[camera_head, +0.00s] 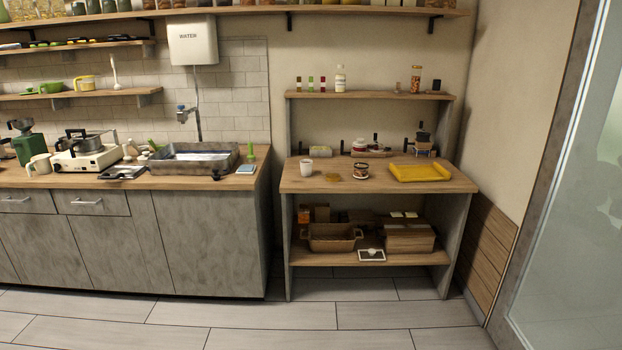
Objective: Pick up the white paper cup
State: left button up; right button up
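A small white paper cup (306,167) stands upright near the left end of the wooden tabletop (345,186) of a shelved work table. It appears to have nothing touching it. Its inside is too small to make out. Neither of my grippers shows in the head view, and the table is some distance away across the floor.
On the tabletop are a dark-banded cup (361,171), a flat yellowish item (332,177) and a yellow tray (420,173). A shelf (368,95) with bottles is above. A counter (205,240) stands left. The tiled floor (270,316) in front is clear.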

aim_at(306, 165)
jog(key=i+l+u, duration=0.15)
jog(key=i, duration=1.55)
